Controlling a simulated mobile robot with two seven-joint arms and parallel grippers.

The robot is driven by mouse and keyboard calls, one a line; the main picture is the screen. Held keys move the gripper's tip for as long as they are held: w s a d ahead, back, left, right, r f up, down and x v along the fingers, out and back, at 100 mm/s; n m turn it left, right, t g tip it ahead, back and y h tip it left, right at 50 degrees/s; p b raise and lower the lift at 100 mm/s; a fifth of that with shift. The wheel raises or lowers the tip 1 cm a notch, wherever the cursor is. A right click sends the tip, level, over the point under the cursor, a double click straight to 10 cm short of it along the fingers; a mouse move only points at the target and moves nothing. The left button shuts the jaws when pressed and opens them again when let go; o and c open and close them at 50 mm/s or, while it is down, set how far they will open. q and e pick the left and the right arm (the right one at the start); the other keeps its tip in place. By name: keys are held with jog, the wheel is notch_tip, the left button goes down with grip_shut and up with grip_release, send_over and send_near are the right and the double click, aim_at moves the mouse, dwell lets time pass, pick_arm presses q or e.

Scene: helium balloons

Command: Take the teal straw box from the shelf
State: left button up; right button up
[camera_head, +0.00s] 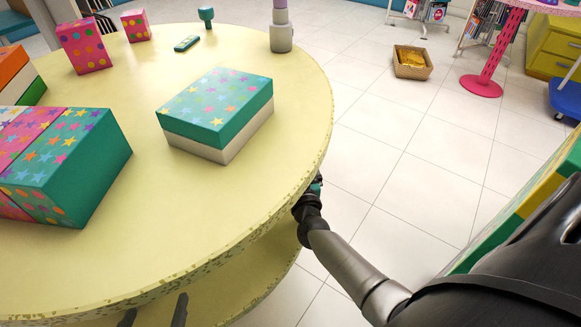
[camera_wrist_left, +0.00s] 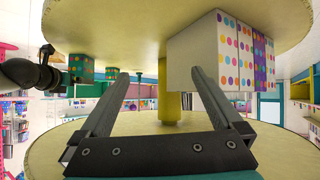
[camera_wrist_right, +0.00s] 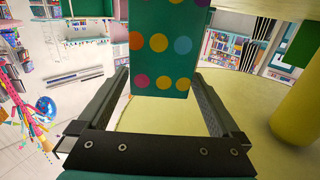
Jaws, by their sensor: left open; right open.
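A teal box with coloured dots (camera_wrist_right: 165,45) is between and beyond the open fingers of my right gripper (camera_wrist_right: 162,78); contact cannot be told. It looks like the straw box, but no label shows. A teal dotted box (camera_wrist_left: 80,66) also stands on the lower shelf (camera_wrist_left: 120,25) in the upside-down left wrist view, close to my right arm. In the head view, my right gripper (camera_head: 312,190) is at the table's right edge, mostly hidden. My left gripper (camera_head: 154,314) is open and empty at the table's near edge; it also shows in the left wrist view (camera_wrist_left: 160,75).
The round yellow tabletop (camera_head: 230,230) overhangs the lower shelf. A yellow column (camera_wrist_left: 174,102) stands between them. A white dotted box (camera_wrist_left: 195,62) is on the shelf, right of my left fingers.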

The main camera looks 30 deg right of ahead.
jog(key=shift+b+x, duration=0.4)
jog(key=shift+x, duration=0.35)
pick_arm(q)
jog(key=shift+w+d+r+t+h, duration=0.1)
jog(key=shift+d+r+t+h, duration=0.25)
jog(key=shift+d+t, duration=0.3)
jog(key=shift+w+d+r+t+h, duration=0.1)
jog(key=shift+d+r+t+h, duration=0.1)
jog(key=shift+d+t+h, duration=0.3)
pick_arm(e)
jog(key=shift+w+d, duration=0.25)
jog(key=shift+w, duration=0.3)
pick_arm(q)
jog(key=shift+d, duration=0.1)
pick_arm(e)
jog(key=shift+c, duration=0.2)
jog(key=c, duration=1.4)
pick_arm(q)
jog(key=shift+w+y, duration=0.1)
jog(key=shift+y, duration=0.15)
pick_arm(e)
jog(key=shift+r, duration=0.2)
